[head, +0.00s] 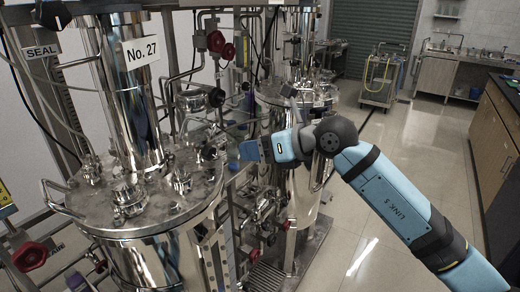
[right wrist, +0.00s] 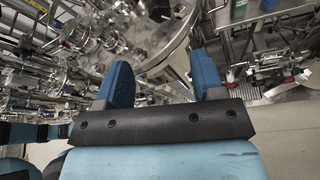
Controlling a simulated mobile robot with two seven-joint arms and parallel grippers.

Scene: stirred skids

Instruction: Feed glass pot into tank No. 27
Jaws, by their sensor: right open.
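Tank No. 27 (head: 160,258) is the large steel vessel at the left of the head view. Its label (head: 140,51) is on the upright cylinder above its round lid, which carries several ports and fittings. My right gripper (head: 250,150) is to the right of the lid and apart from it. In the right wrist view its two blue fingers (right wrist: 164,75) are spread, with nothing between them. I cannot make out the glass pot for certain; some clear and bluish items behind the right gripper are partly hidden. My left gripper is not in view.
A second steel tank (head: 300,200) stands behind my right gripper. Pipes and red valve handwheels (head: 30,257) crowd around the tanks. A green bottle (right wrist: 238,10) is at the top of the right wrist view. A trolley (head: 380,80) stands farther back; the floor at right is clear.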

